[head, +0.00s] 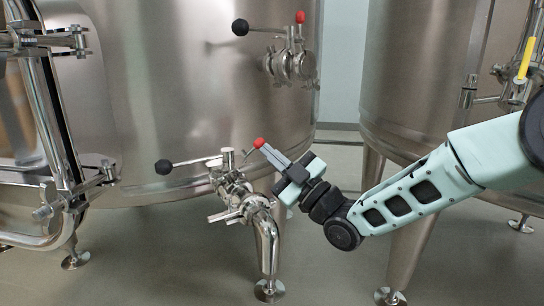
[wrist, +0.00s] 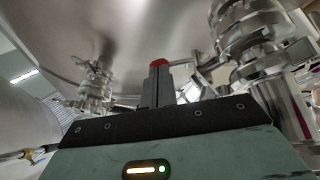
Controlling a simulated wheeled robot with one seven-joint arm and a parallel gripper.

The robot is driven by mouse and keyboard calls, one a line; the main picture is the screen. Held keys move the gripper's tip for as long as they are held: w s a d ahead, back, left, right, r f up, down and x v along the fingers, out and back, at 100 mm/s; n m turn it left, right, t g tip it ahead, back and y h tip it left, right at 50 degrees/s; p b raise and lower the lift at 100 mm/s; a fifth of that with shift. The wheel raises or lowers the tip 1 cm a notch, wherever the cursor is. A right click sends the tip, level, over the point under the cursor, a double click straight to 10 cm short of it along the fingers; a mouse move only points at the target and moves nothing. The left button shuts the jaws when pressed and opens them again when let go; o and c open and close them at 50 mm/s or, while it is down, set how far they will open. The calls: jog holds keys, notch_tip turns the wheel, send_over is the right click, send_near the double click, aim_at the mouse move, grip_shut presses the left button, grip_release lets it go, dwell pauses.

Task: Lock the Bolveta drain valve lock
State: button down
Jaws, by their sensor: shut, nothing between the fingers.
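The lower drain valve (head: 232,190) sits at the bottom of the middle vat, with a long lever ending in a black knob (head: 163,167) pointing left. Its lock is a short thin rod with a red knob (head: 259,142), tilted up to the right. My gripper (head: 268,151) is shut and empty, its tips right at the red knob; I cannot tell whether they touch it. In the wrist view the red knob (wrist: 158,62) shows just beyond the shut fingers (wrist: 156,90). Valve metalwork (wrist: 258,50) fills the right side there.
A second valve (head: 290,64) higher on the middle vat (head: 180,90) has its own black knob (head: 240,27) and red knob (head: 300,17). Another vat (head: 415,80) stands right. Steel door framework (head: 50,130) is at left. Vat legs (head: 268,240) stand on open grey floor.

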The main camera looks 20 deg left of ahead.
aim_at(262, 141)
jog(key=shift+s+r+n+g, duration=0.1)
jog(key=shift+r+n+g, duration=0.25)
jog(key=shift+n+g, duration=0.55)
jog(key=r+n+g+h, duration=0.1)
jog(key=n, duration=0.2)
jog(key=s+a+r+n+g+h, duration=0.1)
jog(key=n, duration=0.2)
jog(key=r+n+g+h, duration=0.1)
jog(key=n, duration=0.2)
jog(key=shift+s+a+g, duration=0.25)
jog(key=shift+s+g, duration=0.15)
jog(key=shift+d, duration=0.1)
